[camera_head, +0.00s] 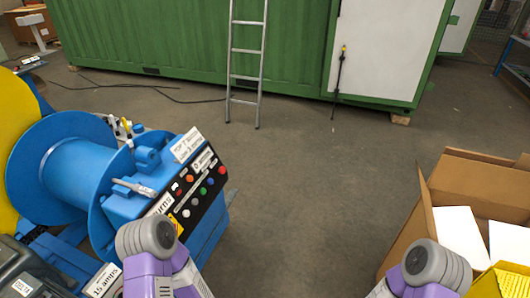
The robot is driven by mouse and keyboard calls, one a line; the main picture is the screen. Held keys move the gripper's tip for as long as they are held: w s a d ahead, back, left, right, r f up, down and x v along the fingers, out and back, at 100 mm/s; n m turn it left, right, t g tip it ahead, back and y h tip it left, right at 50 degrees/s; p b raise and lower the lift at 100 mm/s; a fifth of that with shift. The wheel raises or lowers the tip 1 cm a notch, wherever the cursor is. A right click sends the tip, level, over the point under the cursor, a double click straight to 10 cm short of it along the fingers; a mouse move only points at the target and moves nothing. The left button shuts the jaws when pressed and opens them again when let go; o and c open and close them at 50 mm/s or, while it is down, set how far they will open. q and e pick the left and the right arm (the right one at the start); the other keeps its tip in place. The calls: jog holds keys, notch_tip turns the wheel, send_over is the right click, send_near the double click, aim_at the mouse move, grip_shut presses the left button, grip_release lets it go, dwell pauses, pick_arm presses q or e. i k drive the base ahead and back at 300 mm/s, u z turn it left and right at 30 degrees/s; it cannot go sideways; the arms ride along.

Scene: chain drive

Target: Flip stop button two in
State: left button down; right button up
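A blue machine (125,206) with a large spool stands at the left. Its sloped black control panel (203,205) carries several small round buttons. A red button (221,170) is at the upper right, a blue one (210,181) and a green one (202,191) lie below it, and another red one (190,178) is to the left. White labels are too small to read surely, so I cannot tell which is stop button two or its state. My purple arms come in at the bottom, the left one just below the panel. Neither gripper shows.
An open cardboard box (425,215) with white items stands at the right, beside a yellow bin (500,283). A ladder (245,60) leans on a green container (150,40) at the back. The middle floor (300,190) is clear.

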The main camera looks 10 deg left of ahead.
aim_at(222, 170)
jog(key=z, duration=0.05)
jog(key=i, duration=1.95)
jog(key=u, duration=0.35)
